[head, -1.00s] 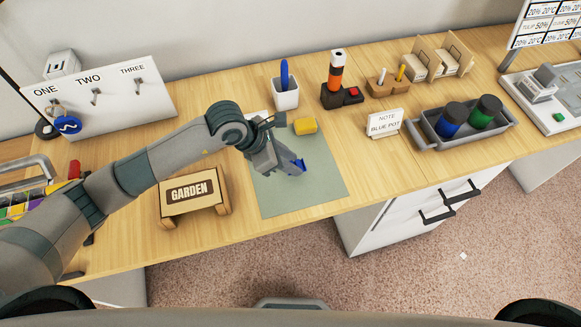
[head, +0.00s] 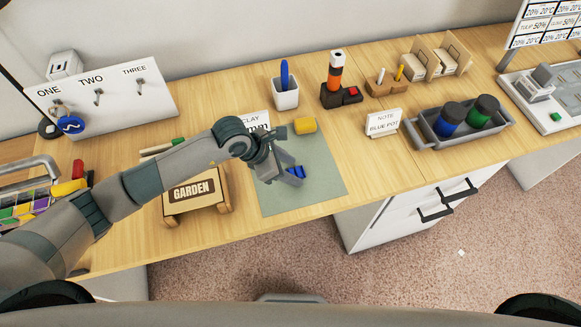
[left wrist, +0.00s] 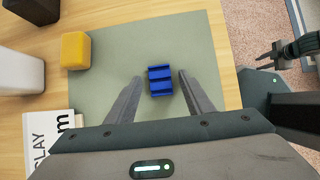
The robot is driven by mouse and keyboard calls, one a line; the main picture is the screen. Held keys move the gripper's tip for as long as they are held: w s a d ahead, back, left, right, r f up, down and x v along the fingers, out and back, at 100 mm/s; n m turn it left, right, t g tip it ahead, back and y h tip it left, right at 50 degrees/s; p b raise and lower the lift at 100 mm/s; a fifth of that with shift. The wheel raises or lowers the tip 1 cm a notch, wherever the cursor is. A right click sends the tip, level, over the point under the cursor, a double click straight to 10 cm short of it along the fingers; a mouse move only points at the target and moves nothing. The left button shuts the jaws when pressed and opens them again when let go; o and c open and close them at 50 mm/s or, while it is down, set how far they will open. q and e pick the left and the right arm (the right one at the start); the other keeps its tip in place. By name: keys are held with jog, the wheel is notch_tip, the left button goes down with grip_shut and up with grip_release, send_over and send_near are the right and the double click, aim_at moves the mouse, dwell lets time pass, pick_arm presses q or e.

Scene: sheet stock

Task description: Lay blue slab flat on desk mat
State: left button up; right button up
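The blue slab (left wrist: 160,81) lies on the grey-green desk mat (left wrist: 190,35) and looks flat, with a ridged, banded top. In the head view the slab (head: 297,171) is partly hidden behind my left gripper (head: 286,177). My left gripper (left wrist: 160,82) is open over the mat. Its fingers stand on either side of the slab with a gap at each side. The mat (head: 315,190) also shows in the head view. My right gripper (left wrist: 265,59) appears small at the right of the left wrist view, off the desk, its prongs apart.
A yellow block (head: 305,125) sits at the mat's back edge, near a white card (head: 258,119). A white pot (head: 285,94) is behind, and a NOTE sign (head: 383,123) to the right. The mat's front is clear.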

pick_arm(q)
jog(key=shift+r, duration=0.1)
jog(key=shift+a+r, duration=0.3)
jog(key=shift+r, duration=0.05)
jog(key=b+v, duration=0.4)
jog(key=v, duration=0.7)
jog(key=shift+s, duration=0.2)
dwell(0.5)
